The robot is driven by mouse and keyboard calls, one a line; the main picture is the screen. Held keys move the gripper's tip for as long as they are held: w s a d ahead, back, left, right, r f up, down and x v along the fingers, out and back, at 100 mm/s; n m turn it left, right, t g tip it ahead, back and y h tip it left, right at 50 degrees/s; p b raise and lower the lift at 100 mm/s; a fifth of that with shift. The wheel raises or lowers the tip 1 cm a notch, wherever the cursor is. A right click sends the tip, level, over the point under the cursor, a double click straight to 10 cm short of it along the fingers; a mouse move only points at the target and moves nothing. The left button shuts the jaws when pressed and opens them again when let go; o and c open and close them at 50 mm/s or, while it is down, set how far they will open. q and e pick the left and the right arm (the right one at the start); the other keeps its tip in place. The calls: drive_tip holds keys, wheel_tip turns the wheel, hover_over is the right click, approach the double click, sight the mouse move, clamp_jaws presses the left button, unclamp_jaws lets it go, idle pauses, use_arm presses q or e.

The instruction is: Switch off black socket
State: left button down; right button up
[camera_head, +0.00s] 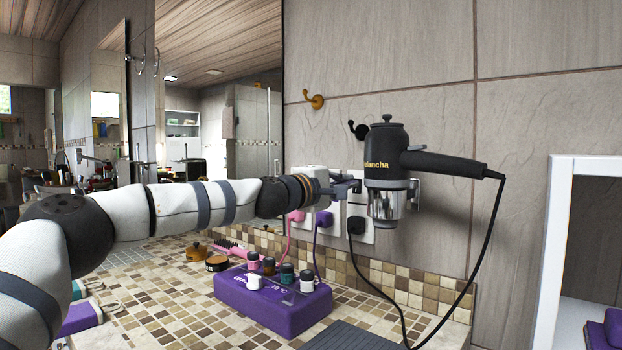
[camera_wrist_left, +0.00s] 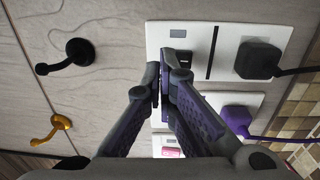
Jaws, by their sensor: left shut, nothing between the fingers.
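The black socket is a white wall plate (camera_wrist_left: 225,35) with a black plug (camera_wrist_left: 258,60) in its lower part. A dark switch (camera_wrist_left: 181,58) sits in its upper part, partly hidden by my fingertips. In the head view the black plug (camera_head: 356,226) shows below my gripper. My left gripper (camera_head: 350,186) is shut and empty, its fingertips at the upper part of this plate. In the left wrist view the fingertips (camera_wrist_left: 164,84) overlap the switch area; I cannot tell whether they touch it. My right gripper is not in view.
A black hair dryer (camera_head: 386,165) hangs just right of my gripper, its cord trailing down. A purple plug (camera_head: 324,218) and a pink plug (camera_head: 297,216) are in neighbouring sockets. A purple box (camera_head: 272,306) with small bottles stands on the tiled counter below. Black (camera_wrist_left: 80,50) and gold (camera_wrist_left: 62,122) hooks are above.

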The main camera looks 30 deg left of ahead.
use_arm(q)
drive_tip(key=s+a+r+p, duration=0.1)
drive_tip(key=s+r+p, duration=0.1)
drive_tip(key=s, duration=0.8)
drive_tip(key=shift+s+a, duration=0.2)
drive_tip(key=shift+a, duration=0.1)
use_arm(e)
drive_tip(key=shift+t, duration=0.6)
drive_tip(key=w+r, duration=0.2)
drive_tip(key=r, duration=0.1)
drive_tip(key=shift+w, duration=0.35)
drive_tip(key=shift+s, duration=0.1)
